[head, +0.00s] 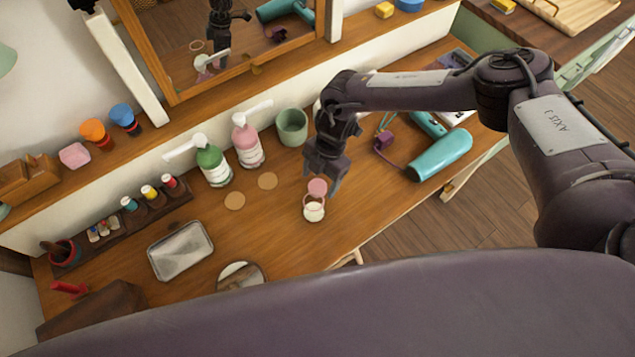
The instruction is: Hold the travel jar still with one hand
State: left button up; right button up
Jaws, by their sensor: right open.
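A small jar (314,209), pale with a dark band, stands upright on the wooden table; I take it to be the travel jar. A round pink piece (317,187) shows just behind it, at the fingers; I cannot tell whether it touches the jar. My right gripper (322,181) is open and points down just behind the jar, its fingers either side of the pink piece. I cannot tell whether they touch it. My left gripper is out of view.
Green (212,164) and pink (247,146) pump bottles and a green cup (292,126) stand behind, to the left. A metal tray (181,250) is farther left. A teal hair dryer (440,155) lies right.

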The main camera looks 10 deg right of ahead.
aim_at(319, 185)
jog(key=shift+a+f, duration=0.15)
jog(key=shift+f, duration=0.5)
jog(key=shift+c, duration=0.4)
jog(key=c, duration=1)
notch_tip(319, 185, up, 20)
jog(key=b, duration=0.3)
jog(key=shift+s, duration=0.1)
